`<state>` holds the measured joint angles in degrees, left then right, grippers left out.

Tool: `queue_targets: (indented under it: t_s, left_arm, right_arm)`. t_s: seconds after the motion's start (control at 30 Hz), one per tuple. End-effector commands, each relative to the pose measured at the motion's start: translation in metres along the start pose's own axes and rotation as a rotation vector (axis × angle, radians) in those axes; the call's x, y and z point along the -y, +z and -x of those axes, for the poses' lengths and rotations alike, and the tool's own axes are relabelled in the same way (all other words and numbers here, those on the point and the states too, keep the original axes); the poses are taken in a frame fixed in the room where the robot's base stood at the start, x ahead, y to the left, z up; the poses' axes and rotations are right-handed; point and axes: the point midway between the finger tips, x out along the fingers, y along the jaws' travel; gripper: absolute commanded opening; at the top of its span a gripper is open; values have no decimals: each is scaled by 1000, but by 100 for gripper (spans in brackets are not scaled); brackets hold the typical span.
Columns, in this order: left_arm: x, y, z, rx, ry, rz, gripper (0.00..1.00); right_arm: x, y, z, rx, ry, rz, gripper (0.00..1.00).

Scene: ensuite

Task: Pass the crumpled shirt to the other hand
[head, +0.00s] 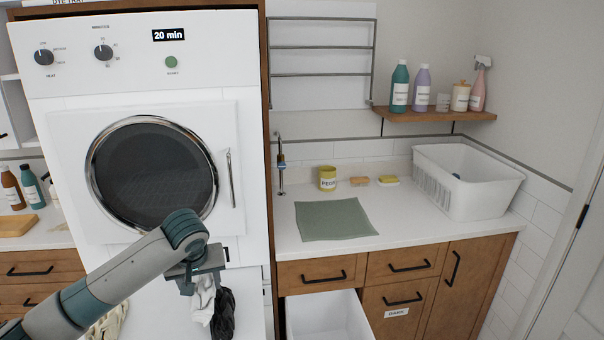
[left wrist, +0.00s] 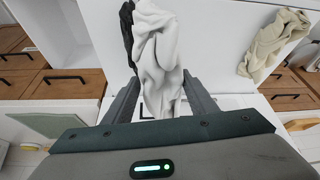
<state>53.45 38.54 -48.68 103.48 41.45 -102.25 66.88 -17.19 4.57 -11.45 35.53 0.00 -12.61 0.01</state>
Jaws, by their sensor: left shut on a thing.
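The crumpled shirt (head: 203,299) is whitish and hangs in folds below my left gripper (head: 203,280), in front of the white dryer. In the left wrist view the shirt (left wrist: 158,62) runs between the two fingers of my left gripper (left wrist: 161,88), which are shut on it. Its far end extends beyond the fingertips. My right gripper is in neither view.
A black cloth (head: 223,315) is right beside the shirt; whether they touch is unclear. A cream cloth (left wrist: 272,42) lies apart on a white surface. The dryer (head: 255,150) is close behind. A drawer (head: 326,318) stands open under the counter (head: 410,228), which holds a green mat (head: 333,219) and white basket (head: 467,200).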

Motion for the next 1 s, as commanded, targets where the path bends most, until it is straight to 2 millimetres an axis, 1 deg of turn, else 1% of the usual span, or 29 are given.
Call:
queue_targets:
  t_s: [0.17,0.27,0.4,0.5,0.63,0.7,0.8,1.0]
  left_arm:
    - [-15,20,22,-6,42,-68,26]
    - [-24,38,39,-6,73,-125,26]
    - [-34,69,64,-7,115,-217,26]
    - [-37,91,80,-4,137,-280,26]
    - [-37,112,94,-3,157,-342,26]
    - [-37,120,98,-1,162,-362,26]
    - [-36,125,101,0,165,-376,26]
    - [-36,126,102,1,166,-378,26]
  right_arm:
    - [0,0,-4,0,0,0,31]
    - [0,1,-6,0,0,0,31]
    - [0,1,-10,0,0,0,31]
    - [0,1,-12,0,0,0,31]
    - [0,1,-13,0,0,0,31]
    - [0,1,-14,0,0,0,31]
    - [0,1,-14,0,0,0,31]
    - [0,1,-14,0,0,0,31]
